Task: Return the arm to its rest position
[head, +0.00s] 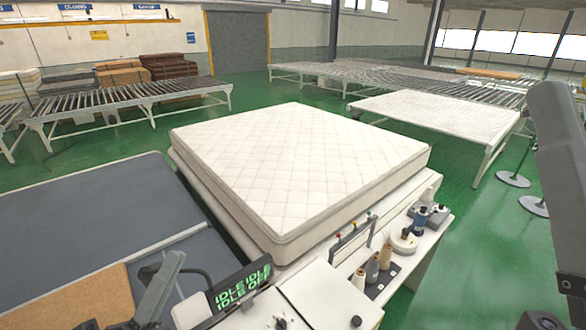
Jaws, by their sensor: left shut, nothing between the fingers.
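My left gripper (160,286) is at the lower left, in front of the dark display with green letters. It is shut and empty, apart from the mattress. A white quilted mattress (300,165) lies flat on a white machine bed (215,205) in the middle. My right arm shows as a large grey link at the right edge. Its gripper is not in view.
The display (240,288) reads IDLE. Thread cones (372,270) and small tools stand on the machine's side shelf. A grey table (90,220) with a tan board (75,298) is at the left. Roller conveyors (130,98) stand behind; green floor (475,225) lies open at right.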

